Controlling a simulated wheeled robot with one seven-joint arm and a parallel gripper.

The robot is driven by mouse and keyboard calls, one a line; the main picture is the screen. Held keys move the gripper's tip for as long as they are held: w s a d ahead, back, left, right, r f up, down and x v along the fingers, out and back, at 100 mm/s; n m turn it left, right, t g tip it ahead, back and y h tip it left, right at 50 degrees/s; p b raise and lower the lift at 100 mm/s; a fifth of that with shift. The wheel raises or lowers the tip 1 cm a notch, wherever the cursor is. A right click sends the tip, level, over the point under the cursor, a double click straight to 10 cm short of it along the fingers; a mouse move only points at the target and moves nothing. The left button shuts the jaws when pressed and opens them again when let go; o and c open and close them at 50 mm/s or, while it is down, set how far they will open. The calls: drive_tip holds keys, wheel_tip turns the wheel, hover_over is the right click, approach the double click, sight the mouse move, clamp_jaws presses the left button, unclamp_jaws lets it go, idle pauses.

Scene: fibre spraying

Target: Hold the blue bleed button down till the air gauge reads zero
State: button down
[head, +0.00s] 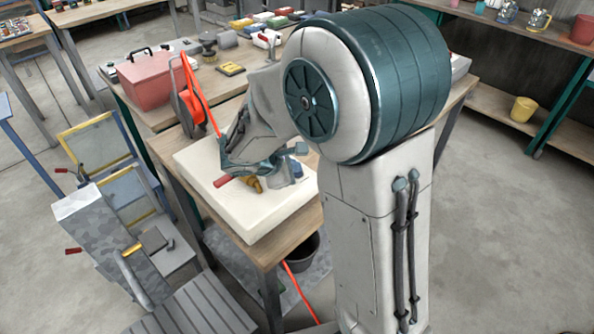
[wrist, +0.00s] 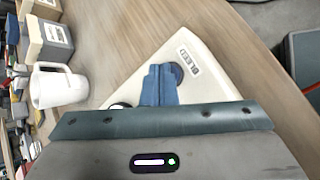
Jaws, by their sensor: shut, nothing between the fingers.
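In the wrist view, a white panel (wrist: 212,80) carries a black "BLEED" label (wrist: 188,61). A round dark blue button (wrist: 178,74) lies just below the label, partly covered by my fingers. My gripper (wrist: 160,70) is shut and empty, its blue fingertips overlapping the button's left side in the picture. I cannot tell whether they touch or press it. A round white dial edge (wrist: 120,105), perhaps the air gauge, shows at the left; my gripper hides most of it, so no reading shows. In the head view, my arm reaches over the cream panel (head: 262,226) and hides the button.
A red toolbox (head: 145,82) and a hose reel (head: 193,105) stand on the bench behind. A red handle (head: 222,181) and a brass fitting (head: 252,183) sit on the panel. A white mug (wrist: 58,87) stands left of the panel in the wrist view.

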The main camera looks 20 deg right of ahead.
idle(0.6)
drive_tip(key=shift+r+p, duration=0.55)
drive_tip(key=shift+r, duration=0.3)
drive_tip(key=shift+r+p, duration=1.85)
drive_tip(key=shift+r, duration=0.7)
